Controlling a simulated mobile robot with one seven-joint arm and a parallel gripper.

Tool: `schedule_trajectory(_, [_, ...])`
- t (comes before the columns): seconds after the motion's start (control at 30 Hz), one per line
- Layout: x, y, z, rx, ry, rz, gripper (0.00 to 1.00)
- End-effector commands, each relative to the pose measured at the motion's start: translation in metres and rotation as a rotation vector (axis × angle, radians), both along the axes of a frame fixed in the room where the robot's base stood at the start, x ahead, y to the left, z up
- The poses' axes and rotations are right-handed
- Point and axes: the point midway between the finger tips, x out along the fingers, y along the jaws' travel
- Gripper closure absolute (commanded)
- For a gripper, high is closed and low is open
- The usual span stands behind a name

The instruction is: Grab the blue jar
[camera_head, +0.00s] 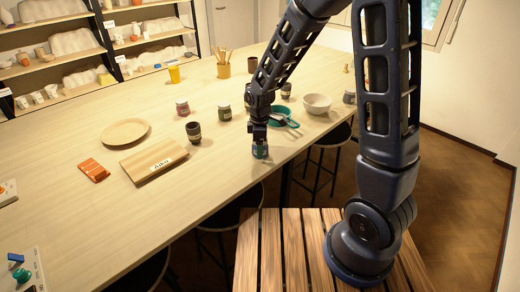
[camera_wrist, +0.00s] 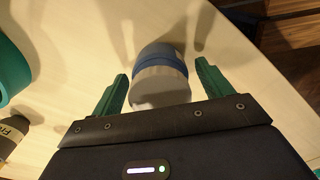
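In the head view my gripper (camera_head: 260,148) points down at the near edge of the long wooden table (camera_head: 120,220). There the jar is largely hidden by the fingers.
A dark cup (camera_head: 193,132), a green jar (camera_head: 224,112) and a red-brown jar (camera_head: 182,106) stand to the left. A wooden board (camera_head: 153,160) lies farther left. Stools stand below the edge.

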Motion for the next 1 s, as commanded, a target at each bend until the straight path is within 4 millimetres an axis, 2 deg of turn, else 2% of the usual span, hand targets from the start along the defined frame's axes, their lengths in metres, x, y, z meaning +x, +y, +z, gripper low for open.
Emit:
schedule_trajectory(0.03, [0.000,0.000,0.000,0.000,0.000,0.000,0.32])
schedule_trajectory(0.23, [0.000,0.000,0.000,0.000,0.000,0.000,0.71])
schedule_trajectory(0.5, [0.000,0.000,0.002,0.001,-0.001,0.000,0.72])
schedule_trajectory(0.67, [0.001,0.001,0.014,0.003,-0.003,-0.001,0.72])
schedule_trajectory(0.87, [0.001,0.001,0.052,0.004,-0.005,-0.002,0.72])
schedule_trajectory(1.0, [0.001,0.000,0.089,0.004,-0.005,-0.001,0.72])
